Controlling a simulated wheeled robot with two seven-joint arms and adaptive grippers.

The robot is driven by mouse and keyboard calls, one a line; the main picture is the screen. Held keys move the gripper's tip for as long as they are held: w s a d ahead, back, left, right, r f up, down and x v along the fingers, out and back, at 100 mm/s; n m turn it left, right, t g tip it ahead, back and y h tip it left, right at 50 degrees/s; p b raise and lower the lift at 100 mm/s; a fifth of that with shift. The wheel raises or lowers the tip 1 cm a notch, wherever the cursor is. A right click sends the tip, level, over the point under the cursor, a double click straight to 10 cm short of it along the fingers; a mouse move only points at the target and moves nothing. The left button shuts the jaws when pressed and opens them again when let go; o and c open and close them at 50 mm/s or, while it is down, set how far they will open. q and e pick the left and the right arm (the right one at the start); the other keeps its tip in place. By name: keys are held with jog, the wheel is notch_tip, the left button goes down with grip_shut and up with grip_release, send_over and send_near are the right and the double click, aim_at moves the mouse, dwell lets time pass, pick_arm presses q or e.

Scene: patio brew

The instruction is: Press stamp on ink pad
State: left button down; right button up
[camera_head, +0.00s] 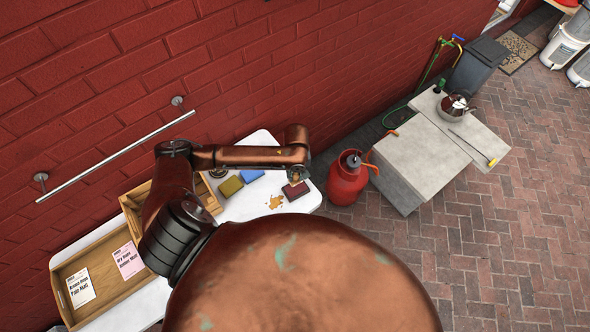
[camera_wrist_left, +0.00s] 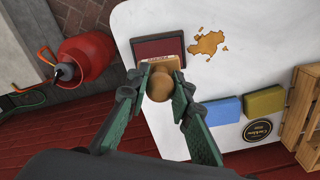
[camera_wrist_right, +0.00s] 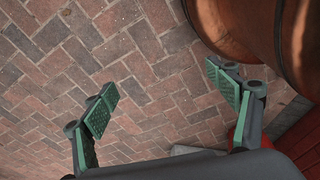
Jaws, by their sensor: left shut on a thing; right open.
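The ink pad (camera_head: 297,193) is a dark red block near the right end of the white table; it also shows in the left wrist view (camera_wrist_left: 157,46). My left gripper (camera_head: 295,178) is right at the pad, pointing down. In the left wrist view it is shut on the stamp (camera_wrist_left: 160,88), which has a round wooden knob and a flat wooden base. The base overlaps the pad's near edge in that view; I cannot tell whether they touch. My right gripper (camera_wrist_right: 163,86) is open and empty above brick paving, away from the table.
A blue block (camera_wrist_left: 211,122), an olive-yellow block (camera_wrist_left: 263,102) and a round dark tin (camera_wrist_left: 257,130) sit beside the pad. A brown stain (camera_wrist_left: 207,42) marks the white table (camera_wrist_left: 232,62). A wooden tray (camera_head: 58,274) holds labels. A red gas cylinder (camera_head: 347,180) stands beyond the table's right end.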

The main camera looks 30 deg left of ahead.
aim_at(296, 181)
pick_arm(q)
jog(key=shift+w+a+f+b, duration=0.1)
jog(key=shift+w+f+b, duration=0.2)
jog(key=shift+f, duration=0.2)
jog(key=shift+w+f+b, duration=0.15)
jog(key=shift+f+b, duration=0.1)
jog(key=shift+f, duration=0.2)
jog(key=shift+f+b, duration=0.3)
jog(key=shift+b, duration=0.05)
notch_tip(296, 181, down, 4)
jog(key=b, duration=0.5)
jog(key=shift+s, duration=0.15)
jog(key=shift+s+b, duration=0.1)
jog(key=shift+b, duration=0.25)
jog(key=c, duration=2.2)
grip_release()
jog(key=c, duration=0.5)
grip_shut()
pick_arm(e)
jog(key=s+f, duration=0.3)
jog(key=f, duration=0.4)
jog(key=shift+s+d+f+g, duration=0.15)
jog(key=shift+s+d+g, duration=0.05)
jog(key=shift+s+g, duration=0.15)
